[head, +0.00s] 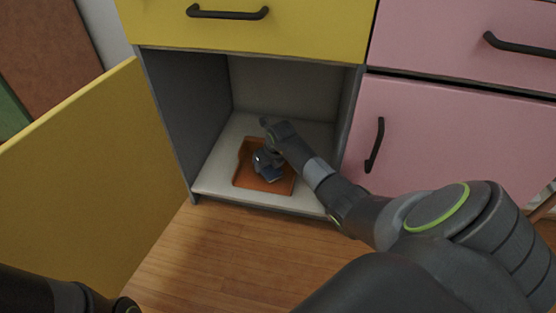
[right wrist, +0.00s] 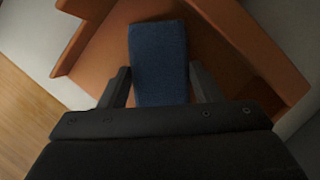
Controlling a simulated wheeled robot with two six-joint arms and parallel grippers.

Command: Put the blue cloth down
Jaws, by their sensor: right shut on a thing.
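The blue cloth (right wrist: 158,62) is a folded dark blue strip between the fingers of my right gripper (right wrist: 160,88). In the head view the blue cloth (head: 271,174) shows just below the right gripper (head: 266,166), which is shut on it. Both are over an orange-brown tray (head: 246,180) on the floor of the open cabinet. The tray's raised wall (right wrist: 262,40) also shows in the right wrist view. I cannot tell whether the cloth touches the tray's bottom. My left arm shows only at the bottom left corner of the head view, and its gripper is out of view.
The cabinet's yellow door (head: 90,190) stands open at the left. A yellow drawer (head: 245,28) is shut above the opening. Pink fronts (head: 440,130) with black handles are shut at the right. The cabinet floor (head: 218,170) around the tray is bare.

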